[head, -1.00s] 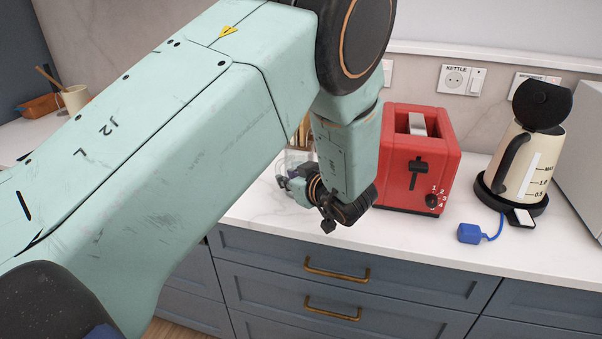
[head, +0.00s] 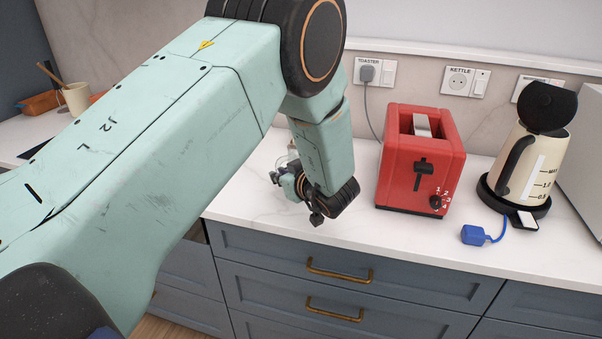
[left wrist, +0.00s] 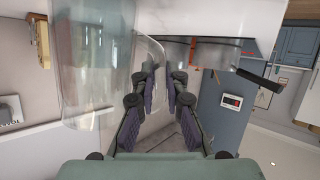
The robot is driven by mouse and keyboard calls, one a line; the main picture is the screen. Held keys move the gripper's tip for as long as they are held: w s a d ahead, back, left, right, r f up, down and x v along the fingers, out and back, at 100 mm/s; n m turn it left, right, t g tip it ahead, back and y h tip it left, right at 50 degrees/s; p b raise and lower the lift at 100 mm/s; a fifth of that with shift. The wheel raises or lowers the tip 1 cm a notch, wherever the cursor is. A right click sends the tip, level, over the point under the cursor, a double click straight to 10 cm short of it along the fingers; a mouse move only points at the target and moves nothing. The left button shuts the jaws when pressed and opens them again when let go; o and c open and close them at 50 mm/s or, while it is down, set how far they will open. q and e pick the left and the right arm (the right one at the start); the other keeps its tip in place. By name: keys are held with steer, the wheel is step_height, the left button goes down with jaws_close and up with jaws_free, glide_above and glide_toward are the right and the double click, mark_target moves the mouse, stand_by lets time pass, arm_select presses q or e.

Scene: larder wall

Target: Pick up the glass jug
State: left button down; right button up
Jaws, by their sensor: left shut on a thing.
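The glass jug (left wrist: 95,60) is clear and fills the upper left of the left wrist view. Its handle passes between the fingers of my left gripper (left wrist: 162,78), which is shut on it. In the head view the left gripper (head: 287,182) is over the counter, left of the toaster, partly covered by my own forearm. Only a faint bit of the jug (head: 284,160) shows behind it there. I cannot tell whether the jug's base touches the counter. My right gripper is not in view.
A red toaster (head: 421,160) stands right of my left gripper, with a cream kettle (head: 527,165) on its base beyond. A blue tag (head: 473,235) lies near the counter's front edge. Marble counter (head: 400,240) is clear in front of the toaster. Drawers are below.

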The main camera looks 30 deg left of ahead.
arm_select(q)
steer(key=shift+d, duration=0.25)
steer(key=shift+a, duration=0.2)
steer(key=shift+w+r, duration=0.1)
steer(key=shift+r, duration=0.65)
step_height(320, 180, up, 8)
steer(key=p, duration=0.1)
steer(key=shift+r, duration=0.15)
stand_by(0.3)
